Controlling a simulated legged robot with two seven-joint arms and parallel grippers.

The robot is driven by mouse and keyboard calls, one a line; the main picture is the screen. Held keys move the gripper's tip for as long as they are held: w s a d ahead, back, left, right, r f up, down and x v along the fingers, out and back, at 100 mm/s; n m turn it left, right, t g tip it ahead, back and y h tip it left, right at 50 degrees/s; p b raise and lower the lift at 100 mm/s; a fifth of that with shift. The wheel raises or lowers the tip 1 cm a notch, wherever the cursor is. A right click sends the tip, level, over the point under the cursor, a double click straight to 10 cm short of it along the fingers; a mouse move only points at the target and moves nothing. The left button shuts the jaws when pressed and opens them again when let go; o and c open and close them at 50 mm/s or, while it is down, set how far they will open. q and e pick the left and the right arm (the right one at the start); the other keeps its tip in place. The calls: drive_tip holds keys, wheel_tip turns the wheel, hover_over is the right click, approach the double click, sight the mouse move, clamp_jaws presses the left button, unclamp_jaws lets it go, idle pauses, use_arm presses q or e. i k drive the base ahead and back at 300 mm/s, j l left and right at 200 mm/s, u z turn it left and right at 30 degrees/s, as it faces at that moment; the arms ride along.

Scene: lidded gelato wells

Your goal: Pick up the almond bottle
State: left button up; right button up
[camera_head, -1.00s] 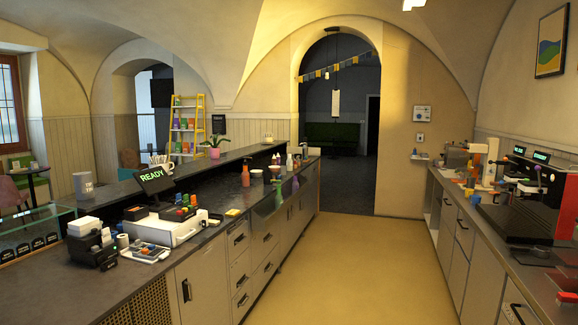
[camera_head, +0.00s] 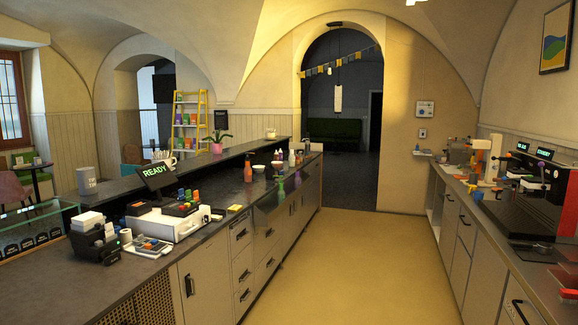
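Neither of my grippers is in view. I cannot tell which bottle is the almond bottle, as no label is legible from here. An orange-red bottle (camera_head: 248,170) stands upright on the left counter. Farther along the same counter, a pale bottle (camera_head: 292,158) stands in a small cluster near the far end, with bowls close by. These bottles are small and far away.
The left counter (camera_head: 80,268) carries a READY screen (camera_head: 157,174), a printer (camera_head: 92,238) and a glass case (camera_head: 30,232). The right counter (camera_head: 505,252) carries a coffee machine (camera_head: 540,195). The yellow floor (camera_head: 345,260) between the counters is clear.

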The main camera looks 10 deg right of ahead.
sight(291, 158)
drive_tip(key=i+l+z, duration=0.15)
drive_tip(key=i, duration=0.15)
drive_tip(key=i+l+z, duration=0.2)
drive_tip(key=i+z, duration=0.45)
drive_tip(key=i, duration=4.95)
drive_tip(key=i+u, duration=0.1)
drive_tip(key=i, duration=0.35)
drive_tip(key=i+l+u, duration=0.15)
drive_tip(key=i, duration=0.35)
drive_tip(key=i+l+u, duration=0.1)
drive_tip(key=i, duration=0.35)
drive_tip(key=i+l+u, duration=0.15)
drive_tip(key=i, duration=0.3)
drive_tip(key=i+l+u, duration=0.1)
drive_tip(key=i+u, duration=0.3)
drive_tip(key=i+l+u, duration=1.15)
drive_tip(key=i+l, duration=0.05)
drive_tip(key=i, duration=0.05)
